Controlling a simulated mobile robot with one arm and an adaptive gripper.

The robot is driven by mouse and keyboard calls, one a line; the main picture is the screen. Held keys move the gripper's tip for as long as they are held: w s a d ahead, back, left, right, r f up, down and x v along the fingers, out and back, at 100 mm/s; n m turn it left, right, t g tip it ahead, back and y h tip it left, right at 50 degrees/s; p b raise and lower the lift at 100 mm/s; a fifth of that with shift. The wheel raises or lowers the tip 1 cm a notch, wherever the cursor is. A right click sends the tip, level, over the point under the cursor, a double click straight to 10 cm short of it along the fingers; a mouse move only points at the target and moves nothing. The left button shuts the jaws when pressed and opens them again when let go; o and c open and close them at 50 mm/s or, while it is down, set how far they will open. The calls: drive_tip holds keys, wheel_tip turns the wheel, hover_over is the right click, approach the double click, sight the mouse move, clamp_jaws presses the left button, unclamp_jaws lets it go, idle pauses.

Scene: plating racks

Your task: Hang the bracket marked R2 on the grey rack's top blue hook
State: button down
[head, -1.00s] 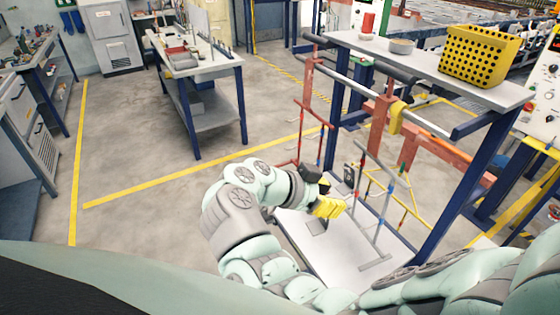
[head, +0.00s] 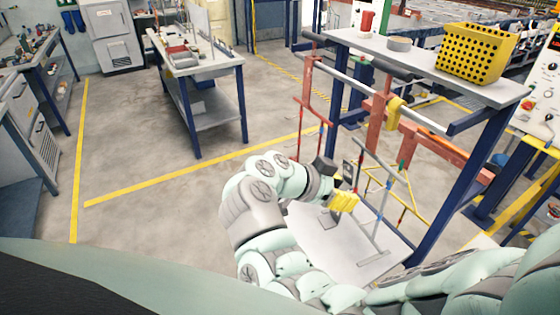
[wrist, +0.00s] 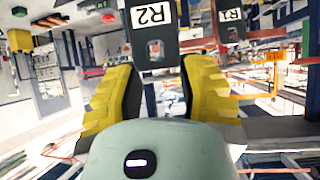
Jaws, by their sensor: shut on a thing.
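The bracket marked R2 (wrist: 155,45), a dark grey plate with a white label and a hole, is between my gripper's yellow fingers (wrist: 157,85) in the wrist view. My gripper (head: 346,201) is shut on it, just left of the grey rack (head: 376,212). In the head view a grey plate (head: 330,218), seemingly R2, shows below the fingers. The grey rack is a thin upright frame with small coloured hooks; its top blue hook is too small to make out surely. Bracket R1 (wrist: 231,22) shows to the right of R2 in the wrist view.
A red rack (head: 308,125) stands left of the grey one, and a yellow one (head: 412,205) to its right. A pale board (head: 312,238) lies below. The blue-legged bench (head: 425,200) with a yellow basket (head: 478,55) stands close on the right. Floor at left is clear.

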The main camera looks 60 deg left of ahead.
sight(375, 192)
drive_tip(key=shift+w+d+f+b, duration=0.1)
drive_tip(key=shift+w+d+b, duration=0.15)
drive_tip(key=shift+w, duration=0.7)
drive_tip(key=shift+w+d+b, duration=0.1)
drive_tip(key=shift+w+d, duration=0.1)
drive_tip(key=shift+w, duration=0.8)
drive_tip(key=shift+w+d+f+b, duration=0.1)
drive_tip(key=shift+w+d+b, duration=0.15)
drive_tip(key=shift+w, duration=0.7)
drive_tip(key=shift+w+b, duration=0.25)
drive_tip(key=shift+b, duration=0.05)
drive_tip(key=shift+w+d, duration=0.2)
drive_tip(key=shift+w, duration=0.5)
drive_tip(key=shift+w, duration=0.1)
drive_tip(key=shift+w+d+f+b, duration=0.15)
drive_tip(key=shift+w+f+b, duration=0.2)
drive_tip(key=shift+w+b, duration=0.35)
drive_tip(key=shift+f+b, duration=0.25)
drive_tip(key=shift+b, duration=0.45)
